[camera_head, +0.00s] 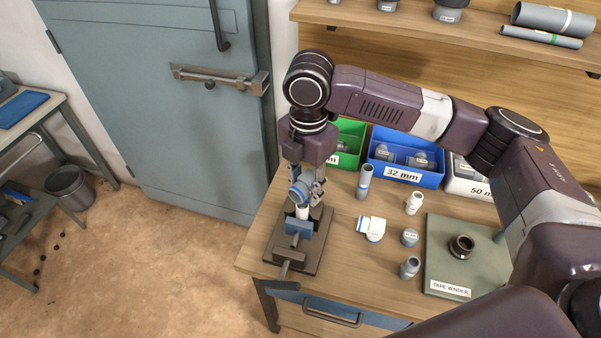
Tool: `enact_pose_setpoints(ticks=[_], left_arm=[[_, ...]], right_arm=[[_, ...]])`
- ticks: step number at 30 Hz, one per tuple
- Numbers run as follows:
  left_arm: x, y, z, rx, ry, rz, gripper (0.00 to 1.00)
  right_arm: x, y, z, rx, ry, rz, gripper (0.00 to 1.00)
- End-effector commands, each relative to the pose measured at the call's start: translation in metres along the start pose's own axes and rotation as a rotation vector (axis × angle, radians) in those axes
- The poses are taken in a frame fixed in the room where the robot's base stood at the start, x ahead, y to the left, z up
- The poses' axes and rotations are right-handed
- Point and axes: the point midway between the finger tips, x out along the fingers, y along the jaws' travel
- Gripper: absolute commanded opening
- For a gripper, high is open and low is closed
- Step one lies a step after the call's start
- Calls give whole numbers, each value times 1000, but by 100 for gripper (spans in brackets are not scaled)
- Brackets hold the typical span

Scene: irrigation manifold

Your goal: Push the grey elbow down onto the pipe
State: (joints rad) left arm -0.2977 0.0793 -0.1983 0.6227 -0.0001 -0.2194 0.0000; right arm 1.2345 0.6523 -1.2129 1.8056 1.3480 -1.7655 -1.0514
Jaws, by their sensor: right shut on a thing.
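The grey elbow (297,194) sits between the fingers of my right gripper (303,192), with a blue band showing on it. My right gripper is shut on the elbow and points down from above. The white pipe (302,212) stands upright directly below the elbow, held in a blue vise (299,227) on a dark base plate (318,246) at the table's left corner. The elbow is at the pipe's top; how far it is seated cannot be told. My left gripper is not in view.
On the wooden table stand a white elbow (371,228), a grey pipe fitting (364,181) and several small fittings. Green (346,145), blue (405,165) and white bins line the back. A tape winder (450,262) is at right. A blue-grey door (160,90) stands left.

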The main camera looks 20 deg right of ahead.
Motion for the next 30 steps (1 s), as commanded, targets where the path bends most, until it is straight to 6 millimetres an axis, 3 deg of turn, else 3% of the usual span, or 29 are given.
enact_pose_setpoints(ticks=[3, 9, 17, 30], left_arm=[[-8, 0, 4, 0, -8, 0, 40], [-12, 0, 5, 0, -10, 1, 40], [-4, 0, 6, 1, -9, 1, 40], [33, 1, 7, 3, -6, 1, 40]], right_arm=[[-5, 10, 2, -191, -3, -2, 5], [-5, 18, 4, -381, -7, -3, 5], [2, 19, 5, -416, -9, -4, 5], [29, 18, 5, -415, -10, -4, 5]])
